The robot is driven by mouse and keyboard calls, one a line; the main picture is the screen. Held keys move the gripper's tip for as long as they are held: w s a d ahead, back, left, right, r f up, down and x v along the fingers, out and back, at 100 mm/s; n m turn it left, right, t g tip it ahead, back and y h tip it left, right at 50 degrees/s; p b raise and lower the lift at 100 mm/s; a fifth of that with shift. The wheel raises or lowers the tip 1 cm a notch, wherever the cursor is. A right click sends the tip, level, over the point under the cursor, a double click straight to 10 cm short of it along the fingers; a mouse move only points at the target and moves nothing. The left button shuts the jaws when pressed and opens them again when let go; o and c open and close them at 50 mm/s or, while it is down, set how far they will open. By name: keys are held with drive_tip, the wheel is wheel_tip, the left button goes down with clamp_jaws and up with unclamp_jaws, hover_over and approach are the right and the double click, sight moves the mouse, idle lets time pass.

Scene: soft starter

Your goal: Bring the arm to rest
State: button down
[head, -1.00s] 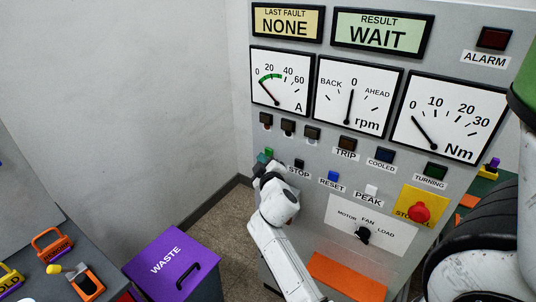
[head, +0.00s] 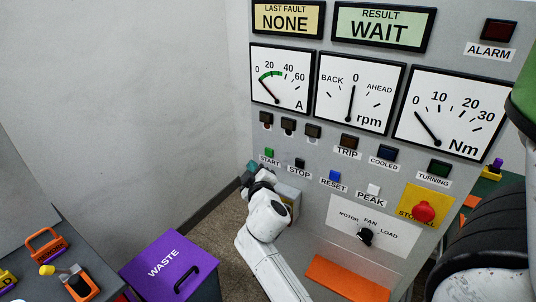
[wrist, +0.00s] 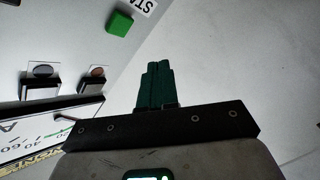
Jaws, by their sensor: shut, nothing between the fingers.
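My gripper (head: 251,171) is at the left edge of the grey control panel (head: 300,158), just below and left of the green START button (head: 269,153). My white arm reaches up to it from the bottom of the head view. In the wrist view my gripper (wrist: 157,72) has its dark green fingers together with nothing between them. The green START button (wrist: 120,23) stands apart from the fingertips there, up and to the left. Part of its label is cut off at the frame edge.
The panel carries gauges, several lamps, a red stop button (head: 424,212) and a black selector knob (head: 365,236). A purple WASTE bin (head: 150,262) stands left of my arm. A grey bench (head: 82,246) with orange-handled items is at lower left. Open floor lies between bin and panel.

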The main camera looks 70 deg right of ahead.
idle(0.6)
drive_tip(key=s+a+f+m+g+y, duration=0.1)
drive_tip(key=s+a+f+g+y, duration=0.2)
drive_tip(key=a+f, duration=0.45)
drive_tip(key=s+a+f+g+y, duration=0.1)
drive_tip(key=s+a+f+y, duration=0.1)
drive_tip(key=a+f+y, duration=0.45)
drive_tip(key=s+a+f+n+g+y, duration=0.1)
drive_tip(key=s+a+f+g+y, duration=0.1)
drive_tip(key=s+a, duration=0.4)
drive_tip(key=s+a+f+n+g+y, duration=0.1)
drive_tip(key=s+a, duration=0.5)
drive_tip(key=a, duration=0.7)
wheel_tip(320, 180, down, 3)
drive_tip(key=shift+r+g+y, duration=0.2)
drive_tip(key=shift+g+y, duration=0.4)
drive_tip(key=shift+y, duration=0.35)
drive_tip(key=shift+a, duration=0.1)
